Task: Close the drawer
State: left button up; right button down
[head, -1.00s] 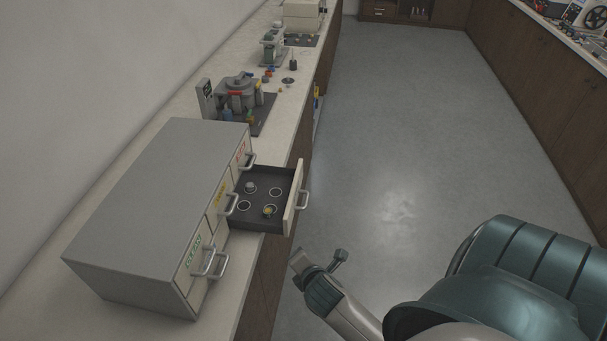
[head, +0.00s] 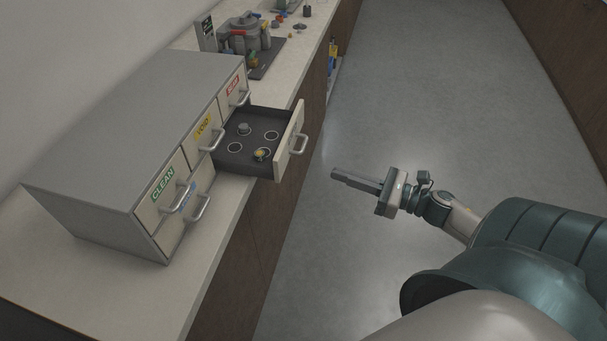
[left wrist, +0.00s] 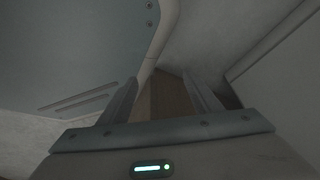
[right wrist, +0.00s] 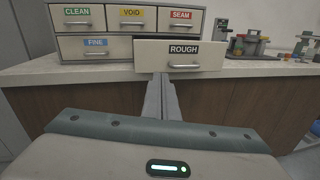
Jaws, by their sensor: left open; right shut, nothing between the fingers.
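The open drawer (head: 289,144) sticks out of the grey cabinet (head: 117,110) on the counter. In the right wrist view its front (right wrist: 205,56) is labelled ROUGH and has a bar handle (right wrist: 184,67). Inside it are round holes, a grey piece (head: 244,129) and a yellow-topped piece (head: 261,154). My right gripper (head: 335,174) is shut and empty. It points at the drawer from the right, apart from it over the floor. My left gripper (left wrist: 161,82) shows only in its wrist view, open and empty.
The other drawers, CLEAN (head: 162,186), VOID (head: 203,130), SEAM (head: 233,88) and FINE (head: 187,202), sit flush in the cabinet. A machine (head: 242,36) stands on the counter behind it. The floor (head: 400,90) right of the counter is clear.

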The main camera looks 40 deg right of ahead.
pick_arm(q)
jog(key=shift+w+d+f+b, duration=0.35)
jog(key=shift+d+f+b, duration=0.05)
jog(key=shift+d+f, duration=0.2)
pick_arm(e)
jog(key=s+n+g+y, duration=0.2)
jog(key=n, duration=0.1)
jog(key=shift+s+y, duration=0.3)
jog(key=shift+y, duration=0.1)
jog(key=p, duration=0.3)
send_near(281, 170)
jog(key=p+x, duration=0.2)
jog(key=x, duration=0.2)
jog(key=shift+w+r, duration=0.15)
jog(key=shift+w, duration=0.1)
pick_arm(q)
jog(key=s+a+r+g, duration=0.1)
jog(key=s+a, duration=0.1)
jog(key=s, duration=0.3)
jog(key=s+a+r+g, duration=0.1)
jog(key=s+a, duration=0.1)
jog(key=s, duration=0.4)
jog(key=shift+s+a+g+y+p, duration=0.2)
jog(key=shift+a+g+y+p, duration=0.05)
jog(key=shift+g+y+p, duration=0.15)
pick_arm(e)
jog(key=shift+f+x, duration=0.2)
jog(key=shift+x, duration=0.8)
jog(key=shift+w+a, duration=0.1)
